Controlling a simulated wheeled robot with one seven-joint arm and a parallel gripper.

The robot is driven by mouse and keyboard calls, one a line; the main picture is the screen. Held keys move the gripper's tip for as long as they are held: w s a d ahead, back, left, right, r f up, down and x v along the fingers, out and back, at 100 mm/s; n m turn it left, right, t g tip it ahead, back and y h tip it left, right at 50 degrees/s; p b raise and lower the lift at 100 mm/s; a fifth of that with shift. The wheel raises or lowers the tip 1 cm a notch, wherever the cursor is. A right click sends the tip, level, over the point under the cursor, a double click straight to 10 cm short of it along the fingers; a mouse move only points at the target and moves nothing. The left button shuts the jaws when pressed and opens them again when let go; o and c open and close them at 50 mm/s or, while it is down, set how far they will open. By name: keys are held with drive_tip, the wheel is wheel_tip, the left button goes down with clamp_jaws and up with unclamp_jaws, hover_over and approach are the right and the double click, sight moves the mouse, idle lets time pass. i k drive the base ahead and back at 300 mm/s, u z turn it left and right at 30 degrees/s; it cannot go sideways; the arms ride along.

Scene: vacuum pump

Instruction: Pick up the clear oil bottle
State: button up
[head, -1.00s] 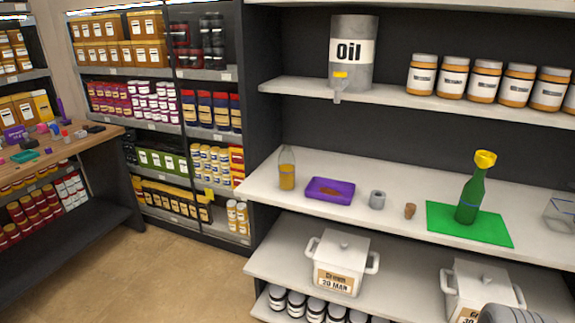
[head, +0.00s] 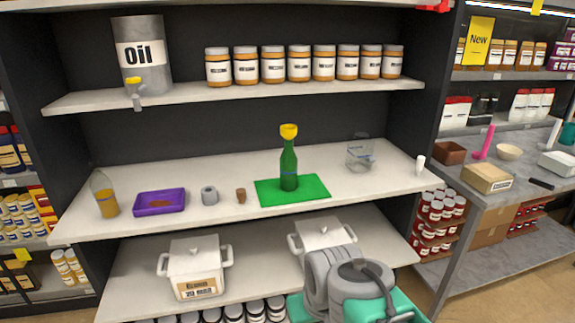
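The clear oil bottle (head: 107,204) stands upright at the left end of the middle white shelf (head: 200,222). It is see-through, with a narrow neck and amber liquid in its lower part. It stands left of a purple tray (head: 160,209), with a small gap between them. My gripper is not in view, so its state and its distance from the bottle do not show.
Right of the tray stand a grey ring (head: 209,195), a brown cork (head: 241,196), a green bottle (head: 289,168) with yellow funnel on a green mat (head: 315,191), and a clear container (head: 360,155). A grey-and-teal machine (head: 355,295) stands in front, bottom right.

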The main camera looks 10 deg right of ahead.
sight(102, 189)
drive_tip(key=u, duration=0.8)
drive_tip(key=i, duration=1.4)
drive_tip(key=u, duration=2.5)
